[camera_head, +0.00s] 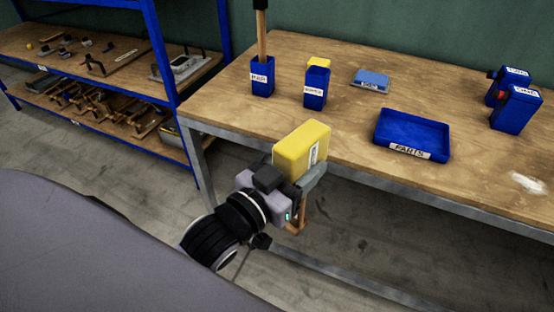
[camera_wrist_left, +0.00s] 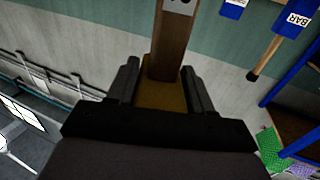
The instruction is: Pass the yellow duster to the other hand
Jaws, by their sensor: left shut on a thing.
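The yellow duster (camera_head: 302,146) has a block-shaped yellow head with a white label. A wooden piece (camera_head: 299,216) shows below my gripper. My left gripper (camera_head: 306,176) is shut on the duster, holding it in the air at the front edge of the workbench. In the left wrist view the duster (camera_wrist_left: 160,95) sits dark yellow between the two fingers of the gripper (camera_wrist_left: 160,72), and a brown wooden piece reaches up past them. My right gripper is in neither view.
The wooden workbench (camera_head: 350,135) bears a blue BAR holder (camera_head: 262,87), another blue holder (camera_head: 315,97), a blue PARTS tray (camera_head: 412,132) and blue bins (camera_head: 515,110) at the right. A blue-framed shelf (camera_head: 165,50) stands at the left. The bench front right has a whitish patch (camera_head: 528,184).

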